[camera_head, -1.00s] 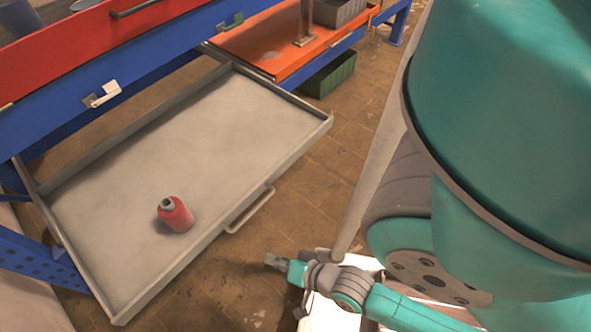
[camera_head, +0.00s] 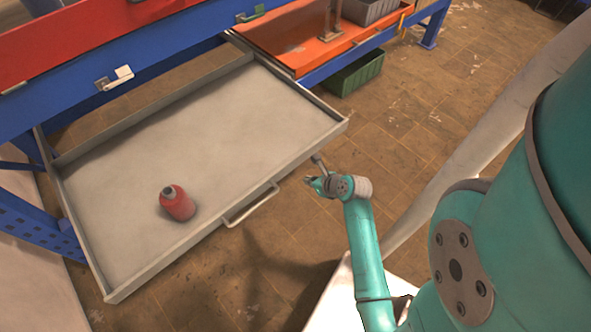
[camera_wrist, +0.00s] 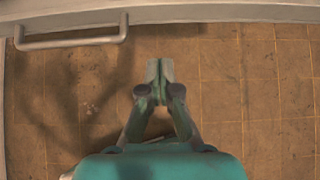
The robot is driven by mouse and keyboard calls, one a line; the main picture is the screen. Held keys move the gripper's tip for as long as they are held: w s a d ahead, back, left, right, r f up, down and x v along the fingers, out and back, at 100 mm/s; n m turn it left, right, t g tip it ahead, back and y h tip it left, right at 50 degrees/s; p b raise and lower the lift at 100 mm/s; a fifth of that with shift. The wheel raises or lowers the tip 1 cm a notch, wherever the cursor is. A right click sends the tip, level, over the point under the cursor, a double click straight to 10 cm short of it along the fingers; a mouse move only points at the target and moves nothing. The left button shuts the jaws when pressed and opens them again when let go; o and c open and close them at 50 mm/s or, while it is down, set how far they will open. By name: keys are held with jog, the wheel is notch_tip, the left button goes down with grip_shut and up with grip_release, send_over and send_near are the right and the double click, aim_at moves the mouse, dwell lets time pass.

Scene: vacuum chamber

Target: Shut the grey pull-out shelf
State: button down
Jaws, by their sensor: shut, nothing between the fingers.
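In the wrist view the handle (camera_wrist: 72,38) is at the upper left and the shelf's front edge (camera_wrist: 210,12) runs along the top. My gripper (camera_head: 313,181) is in front of the shelf, to the right of the handle, and apart from it as far as I can see. In the wrist view my gripper (camera_wrist: 159,66) has its fingers together, with nothing between them.
The blue frame (camera_head: 140,80) carries a red drawer front (camera_head: 60,50) and an orange shelf (camera_head: 300,40). A green bin (camera_head: 355,73) sits under the orange shelf and a grey bin (camera_head: 368,10) on it. The brown tiled floor (camera_head: 400,125) is clear in front.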

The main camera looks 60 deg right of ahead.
aim_at(284, 170)
jog(key=shift+w+d+r+x, duration=0.1)
jog(key=shift+w+r+x, duration=0.25)
jog(key=shift+x, duration=1.75)
jog(key=shift+w+d+r+x, duration=0.1)
jog(key=shift+w+r+x, duration=0.25)
jog(key=shift+x, duration=1.75)
jog(key=shift+w+d+r+x, duration=0.1)
jog(key=shift+w+r+x, duration=0.2)
jog(key=shift+x, duration=1.8)
